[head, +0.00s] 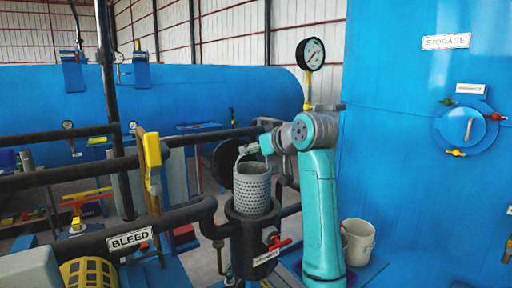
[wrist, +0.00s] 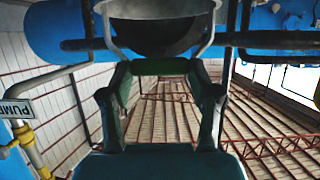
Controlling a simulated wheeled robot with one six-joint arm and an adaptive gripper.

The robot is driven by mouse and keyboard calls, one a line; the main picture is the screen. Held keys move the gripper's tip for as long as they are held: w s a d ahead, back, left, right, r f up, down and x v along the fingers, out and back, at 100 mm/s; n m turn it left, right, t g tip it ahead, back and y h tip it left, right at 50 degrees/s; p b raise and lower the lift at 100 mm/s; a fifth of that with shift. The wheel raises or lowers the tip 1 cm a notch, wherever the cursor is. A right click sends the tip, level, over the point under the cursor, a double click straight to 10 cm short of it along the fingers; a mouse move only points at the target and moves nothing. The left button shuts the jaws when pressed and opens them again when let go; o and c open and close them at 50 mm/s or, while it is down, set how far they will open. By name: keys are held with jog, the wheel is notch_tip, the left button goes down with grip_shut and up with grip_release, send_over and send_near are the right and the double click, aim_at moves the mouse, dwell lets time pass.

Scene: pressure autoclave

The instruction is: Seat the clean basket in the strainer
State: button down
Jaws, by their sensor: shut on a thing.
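The grey perforated basket (head: 252,190) is upright at the mouth of the black strainer (head: 240,232) in the head view. Its lower end meets the strainer's rim, and I cannot tell how far inside it is. My gripper (head: 248,150) is above the basket, shut on its wire handle. In the wrist view, the basket's pale rim (wrist: 155,8) and the handle are beyond my gripper (wrist: 160,66). The exact contact at the fingertips is unclear. A dark round lid (head: 223,160) stands open behind the basket, partly hidden by it.
A red-handled valve (head: 279,242) is at the strainer's right side. A whitish bucket (head: 358,243) stands to the right, by the blue storage tank (head: 400,180). Black pipes with a BLEED label (head: 130,240) and a yellow lever (head: 152,150) are on the left.

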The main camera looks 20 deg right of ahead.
aim_at(256, 202)
jog(key=shift+f, duration=8.25)
jog(key=shift+c, duration=0.9)
grip_release()
